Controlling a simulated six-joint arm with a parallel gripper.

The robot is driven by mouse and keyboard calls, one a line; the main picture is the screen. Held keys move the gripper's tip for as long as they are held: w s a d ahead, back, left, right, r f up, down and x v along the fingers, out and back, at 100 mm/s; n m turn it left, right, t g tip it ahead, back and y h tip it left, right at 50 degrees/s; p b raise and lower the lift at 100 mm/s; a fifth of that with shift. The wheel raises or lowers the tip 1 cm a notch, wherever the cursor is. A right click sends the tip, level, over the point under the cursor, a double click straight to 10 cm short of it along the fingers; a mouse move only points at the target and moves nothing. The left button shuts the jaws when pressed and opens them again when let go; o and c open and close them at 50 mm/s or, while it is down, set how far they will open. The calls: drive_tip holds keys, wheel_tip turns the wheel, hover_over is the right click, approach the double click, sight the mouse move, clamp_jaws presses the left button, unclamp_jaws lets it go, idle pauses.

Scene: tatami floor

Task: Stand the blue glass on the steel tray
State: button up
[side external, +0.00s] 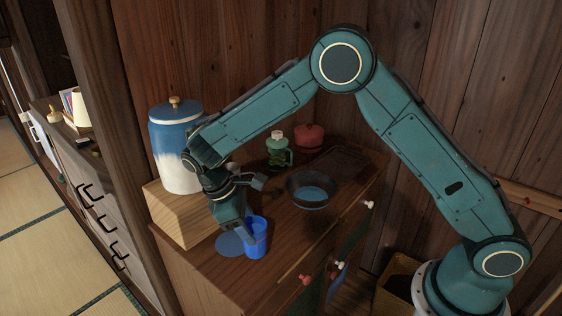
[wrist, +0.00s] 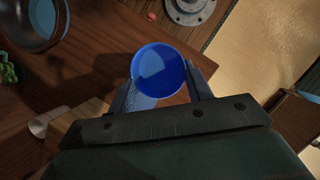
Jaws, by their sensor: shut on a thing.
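The blue glass (side external: 257,240) is upright near the front edge of the wooden cabinet top. My gripper (side external: 246,236) is shut on it, one finger on each side. In the wrist view, the glass (wrist: 158,70) shows its open rim between the two fingers of my gripper (wrist: 166,90). I cannot tell whether its base touches the wood. A flat, dark rectangular tray (side external: 343,161) lies at the back right of the cabinet top, against the wall. It looks like the steel tray, but its metal is hard to make out.
A dark pan (side external: 312,204) stands between the glass and the tray. A green bottle (side external: 278,151) and a red pot (side external: 309,136) stand behind. A blue disc (side external: 229,244) lies left of the glass. A blue-white jar (side external: 172,148) stands on a wooden block (side external: 180,220).

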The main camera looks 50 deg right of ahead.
drive_tip(key=w+d+r, duration=0.2)
drive_tip(key=w+d, duration=0.1)
drive_tip(key=d, duration=0.5)
drive_tip(key=w+d+r+n, duration=0.1)
drive_tip(key=w+d+r, duration=0.2)
drive_tip(key=d, duration=0.6)
drive_tip(key=w+d+r, duration=0.2)
drive_tip(key=w+d, duration=0.1)
drive_tip(key=d, duration=0.5)
drive_tip(key=s+d+r+n, duration=0.1)
drive_tip(key=s+d+r, duration=0.1)
drive_tip(key=d, duration=0.9)
drive_tip(key=s+d+r+n+t+h, duration=0.1)
drive_tip(key=d+r, duration=0.4)
drive_tip(key=d, duration=0.6)
drive_tip(key=shift+s+d+r+n+t, duration=0.15)
drive_tip(key=shift+s+d+n+t, duration=0.15)
drive_tip(key=shift+s+n, duration=0.55)
wheel_tip(320, 180, down, 16)
drive_tip(key=shift+f, duration=2.05)
